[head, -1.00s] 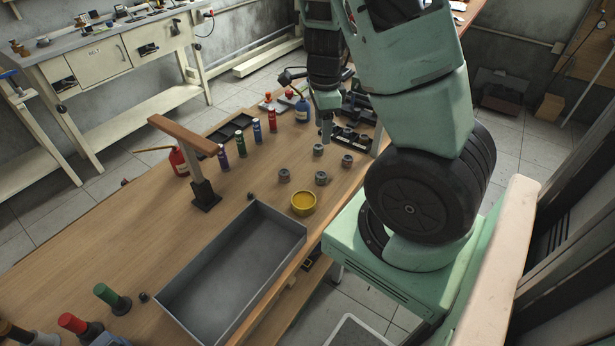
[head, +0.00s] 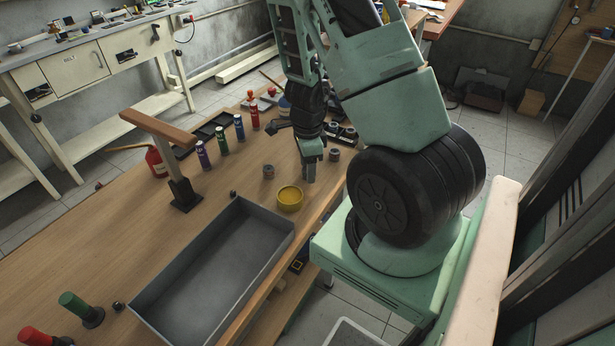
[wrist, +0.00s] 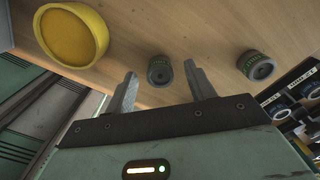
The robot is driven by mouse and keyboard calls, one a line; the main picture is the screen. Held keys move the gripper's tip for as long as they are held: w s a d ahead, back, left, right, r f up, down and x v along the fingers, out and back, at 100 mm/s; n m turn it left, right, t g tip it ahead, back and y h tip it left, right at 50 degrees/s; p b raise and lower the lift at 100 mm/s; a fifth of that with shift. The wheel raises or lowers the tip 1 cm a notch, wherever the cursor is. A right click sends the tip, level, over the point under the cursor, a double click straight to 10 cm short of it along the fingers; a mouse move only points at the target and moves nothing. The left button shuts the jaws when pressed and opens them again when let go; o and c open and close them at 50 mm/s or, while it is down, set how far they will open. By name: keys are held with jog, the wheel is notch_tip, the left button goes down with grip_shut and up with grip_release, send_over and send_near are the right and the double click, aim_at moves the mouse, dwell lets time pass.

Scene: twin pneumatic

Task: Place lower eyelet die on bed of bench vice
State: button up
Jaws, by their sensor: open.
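Small grey cylindrical dies with a hole in the top stand on the wooden bench; I cannot tell which is the lower eyelet die. In the wrist view, one die (wrist: 160,70) lies between and beyond the fingertips of my open, empty gripper (wrist: 163,85), and another die (wrist: 257,66) stands to the right. In the head view my gripper (head: 309,176) is low over the bench beside the yellow bowl. I cannot make out a bench vice with certainty.
The yellow bowl (head: 290,198) stands close to my gripper; it also shows in the wrist view (wrist: 72,36). A large grey tray (head: 147,302) lies nearer. Coloured bottles (head: 221,141) and a wood-topped black stand (head: 184,192) are at left. A dark holder (wrist: 297,97) is on the right.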

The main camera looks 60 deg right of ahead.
jog(key=shift+f, duration=0.5)
grip_shut()
